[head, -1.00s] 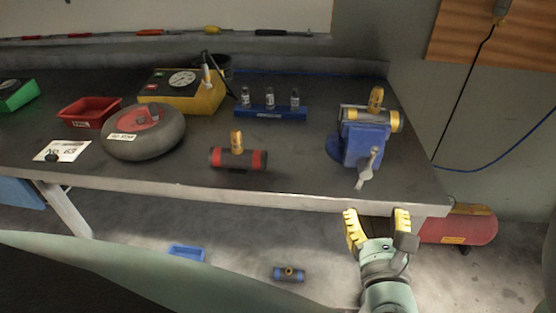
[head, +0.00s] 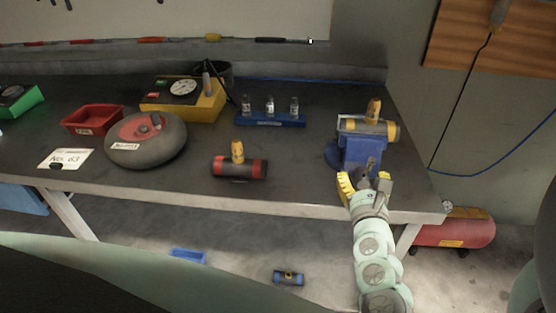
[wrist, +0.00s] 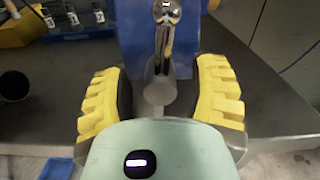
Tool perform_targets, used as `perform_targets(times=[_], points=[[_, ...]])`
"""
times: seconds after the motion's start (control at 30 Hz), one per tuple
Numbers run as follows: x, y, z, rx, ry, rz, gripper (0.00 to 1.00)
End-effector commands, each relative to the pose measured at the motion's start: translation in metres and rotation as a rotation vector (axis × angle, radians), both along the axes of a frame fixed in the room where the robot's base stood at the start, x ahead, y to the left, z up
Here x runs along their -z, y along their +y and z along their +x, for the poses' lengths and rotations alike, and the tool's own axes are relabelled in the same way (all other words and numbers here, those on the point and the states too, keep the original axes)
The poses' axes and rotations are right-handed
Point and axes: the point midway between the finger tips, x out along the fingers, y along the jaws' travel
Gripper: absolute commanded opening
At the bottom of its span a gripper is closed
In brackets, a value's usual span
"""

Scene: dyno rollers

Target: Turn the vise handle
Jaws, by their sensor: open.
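The blue vise (head: 360,154) stands at the right end of the workbench, with a yellow-ended cylinder (head: 388,130) in its jaws. In the wrist view the vise body (wrist: 130,35) fills the top middle. The metal vise handle (wrist: 163,50) hangs down from its round knob, between my two yellow fingers. My gripper (wrist: 163,97) is open, one finger on each side of the handle, with a gap on both sides. In the head view my gripper (head: 364,182) is at the vise's front, by the bench edge, and mostly hides the handle.
A red-and-black cylinder (head: 240,168) lies left of the vise. A blue vial rack (head: 270,120), a yellow gauge box (head: 205,105), a round grey stone (head: 146,150) and a red tray (head: 92,120) are farther left. A red tank (head: 460,232) is on the floor at right.

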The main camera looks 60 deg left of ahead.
Motion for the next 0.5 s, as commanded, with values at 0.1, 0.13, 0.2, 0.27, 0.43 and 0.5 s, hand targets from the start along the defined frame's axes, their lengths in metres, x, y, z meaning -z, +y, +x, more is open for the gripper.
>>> perform_targets(times=[0.1,0.13,0.2,0.27,0.43,0.5], points=[[0.0002,0.0039,0.0043,0.001,0.001,0.000,0.59],[0.0003,0.0044,0.0047,0.001,0.001,0.000,0.59],[0.0005,0.0050,0.0051,0.001,0.002,-0.001,0.59],[0.0005,0.0051,0.0052,0.001,0.002,-0.001,0.59],[0.0004,0.0050,0.0050,0.001,0.001,-0.001,0.63],[0.0003,0.0051,0.0049,0.001,0.001,-0.001,0.56]])
